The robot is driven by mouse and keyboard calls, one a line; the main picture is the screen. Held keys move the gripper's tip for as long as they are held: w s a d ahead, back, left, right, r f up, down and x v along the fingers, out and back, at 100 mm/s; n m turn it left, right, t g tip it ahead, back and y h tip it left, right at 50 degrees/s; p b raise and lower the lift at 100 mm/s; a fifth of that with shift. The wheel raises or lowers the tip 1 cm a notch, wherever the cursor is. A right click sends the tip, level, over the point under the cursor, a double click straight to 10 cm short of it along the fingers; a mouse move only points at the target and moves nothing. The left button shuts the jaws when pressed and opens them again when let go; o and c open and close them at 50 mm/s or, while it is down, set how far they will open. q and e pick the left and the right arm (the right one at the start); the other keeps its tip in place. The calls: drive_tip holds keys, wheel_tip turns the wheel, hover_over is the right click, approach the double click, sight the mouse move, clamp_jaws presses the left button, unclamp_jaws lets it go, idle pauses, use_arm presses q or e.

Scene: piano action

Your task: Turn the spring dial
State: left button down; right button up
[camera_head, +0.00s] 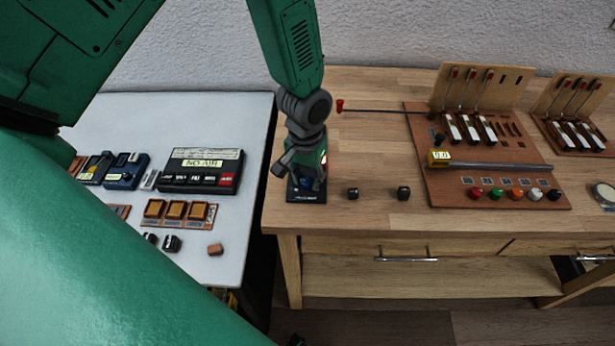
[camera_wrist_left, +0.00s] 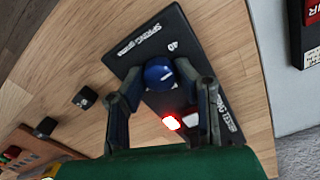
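The spring dial is a blue round knob (camera_wrist_left: 158,74) on a black box (camera_wrist_left: 150,40) with white "SPRING" lettering and a "40" mark. In the head view the black box (camera_head: 306,196) stands near the left edge of the wooden table, and my gripper mostly covers the knob. My left gripper (camera_wrist_left: 160,68) points down over the box, its two fingers on either side of the knob. The fingertips are very close to the knob; I cannot tell whether they press on it. A red light (camera_wrist_left: 171,122) glows on the box beside a white part. My right gripper is not in view.
Two small black knobs (camera_head: 403,193) stand to the right of the box. A thin rod with a red end (camera_head: 340,106) lies behind them. A wooden board with levers (camera_head: 490,185) is further right. A white table (camera_head: 245,125) with several devices adjoins on the left.

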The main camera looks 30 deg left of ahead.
sight(306, 178)
use_arm(q)
drive_tip(key=shift+r+m+p, duration=0.1)
drive_tip(key=shift+m+p, duration=0.3)
drive_tip(key=shift+w+m+p, duration=0.1)
drive_tip(key=shift+m+p, duration=0.2)
drive_tip(key=shift+m, duration=0.6)
drive_tip(key=c, duration=1.3)
unclamp_jaws()
drive_tip(key=shift+o, duration=0.2)
wheel_tip(306, 178, up, 12)
drive_tip(key=shift+a, duration=0.1)
